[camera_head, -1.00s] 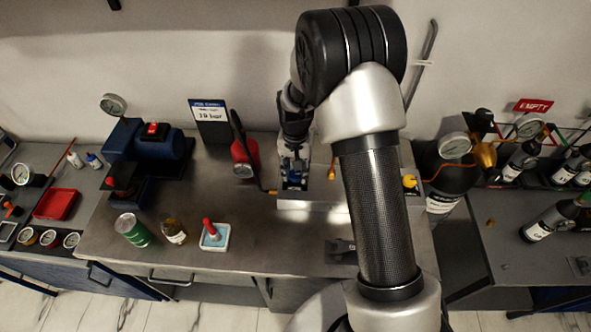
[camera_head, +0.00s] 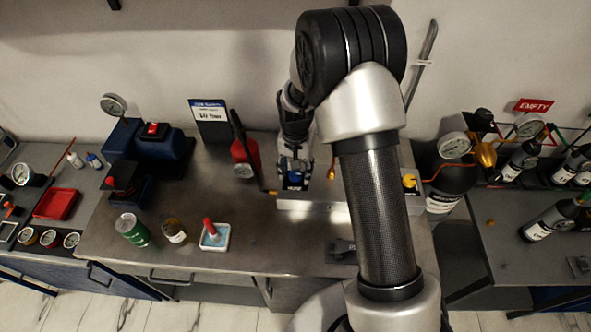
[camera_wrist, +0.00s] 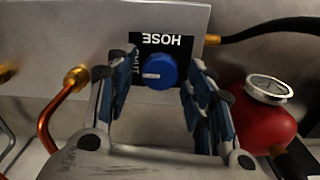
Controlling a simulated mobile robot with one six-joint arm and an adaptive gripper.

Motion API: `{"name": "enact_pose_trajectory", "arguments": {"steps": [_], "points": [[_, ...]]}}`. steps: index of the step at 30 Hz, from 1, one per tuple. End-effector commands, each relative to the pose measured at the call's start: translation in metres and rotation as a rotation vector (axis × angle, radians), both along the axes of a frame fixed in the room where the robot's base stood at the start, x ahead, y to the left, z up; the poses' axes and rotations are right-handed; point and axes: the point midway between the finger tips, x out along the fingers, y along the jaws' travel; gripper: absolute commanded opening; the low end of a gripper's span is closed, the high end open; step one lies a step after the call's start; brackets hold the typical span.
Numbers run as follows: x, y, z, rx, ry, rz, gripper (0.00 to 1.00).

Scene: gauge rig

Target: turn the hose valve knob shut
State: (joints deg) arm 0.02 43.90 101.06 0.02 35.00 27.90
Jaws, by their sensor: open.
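The blue hose valve knob (camera_wrist: 160,72) sits on a grey metal panel (camera_wrist: 70,28) under a black label reading HOSE, upside down in the wrist view. A part of the word SHUT shows beside the knob. A pale mark line on the knob points left in that view. My gripper (camera_wrist: 158,95) is open, with one blue-padded finger on each side of the knob. I cannot tell whether the pads touch it. In the head view my gripper (camera_head: 293,180) is at the panel (camera_head: 320,204), and the knob is hard to make out there.
A red pump body with a gauge (camera_wrist: 262,115) stands close to my right finger in the wrist view. A copper pipe (camera_wrist: 55,105) is at the left, and a black hose (camera_wrist: 265,28) leaves the panel's upper right. A blue compressor (camera_head: 150,150) stands left on the bench.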

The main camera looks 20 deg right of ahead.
Motion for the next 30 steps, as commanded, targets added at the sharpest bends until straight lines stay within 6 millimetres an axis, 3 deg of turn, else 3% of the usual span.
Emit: {"name": "enact_pose_trajectory", "arguments": {"steps": [13, 24, 30], "points": [[0.001, 0.000, 0.008, 0.000, -0.002, 0.001, 0.53], [0.001, 0.000, 0.082, 0.000, -0.004, 0.001, 0.53], [0.001, 0.000, 0.111, 0.000, -0.002, 0.001, 0.53]]}}
